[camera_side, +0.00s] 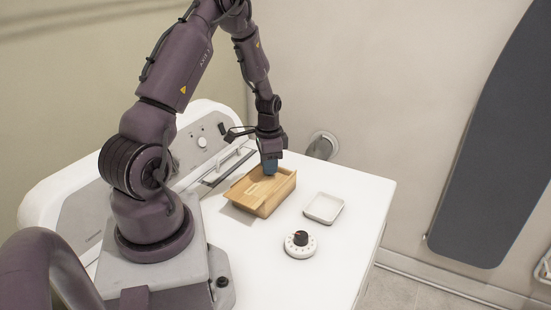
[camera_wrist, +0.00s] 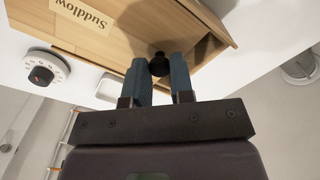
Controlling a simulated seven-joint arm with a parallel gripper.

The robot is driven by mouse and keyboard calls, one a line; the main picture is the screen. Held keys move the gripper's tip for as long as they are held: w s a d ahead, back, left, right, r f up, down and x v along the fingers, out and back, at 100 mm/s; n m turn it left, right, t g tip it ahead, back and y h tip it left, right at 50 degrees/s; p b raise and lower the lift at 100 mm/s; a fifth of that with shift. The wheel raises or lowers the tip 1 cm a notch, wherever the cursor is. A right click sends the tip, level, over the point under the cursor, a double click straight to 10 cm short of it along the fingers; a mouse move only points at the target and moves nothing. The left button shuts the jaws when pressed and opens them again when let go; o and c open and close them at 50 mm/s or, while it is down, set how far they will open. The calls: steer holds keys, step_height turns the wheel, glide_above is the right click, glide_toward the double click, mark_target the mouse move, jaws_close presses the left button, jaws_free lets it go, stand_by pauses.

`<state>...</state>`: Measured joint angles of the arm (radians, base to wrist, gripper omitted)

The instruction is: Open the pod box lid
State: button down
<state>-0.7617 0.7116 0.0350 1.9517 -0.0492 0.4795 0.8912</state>
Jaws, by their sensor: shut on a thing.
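The pod box (camera_side: 262,196) is a wooden box with its lid down, on the white worktop. In the wrist view, its wooden top (camera_wrist: 118,32) shows a label reading "Suddlow" and a round black knob (camera_wrist: 160,62). My gripper (camera_side: 270,168) points down at the far side of the box top. In the wrist view, my gripper (camera_wrist: 160,70) has its blue fingers on both sides of the knob, shut on it. The fingers hide part of the knob.
A small white tray (camera_side: 324,208) lies right of the box. A white dial with a black knob (camera_side: 300,244) stands in front of it. A machine panel (camera_side: 205,150) is behind left. The worktop's front right is clear.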

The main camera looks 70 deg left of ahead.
mark_target(254, 187)
steer(key=s+d, duration=0.4)
steer(key=s, duration=0.1)
steer(key=shift+d, duration=0.25)
steer(key=c, duration=1)
jaws_free()
steer(key=shift+r, duration=0.1)
step_height(254, 187, up, 13)
steer(key=shift+f, duration=0.1)
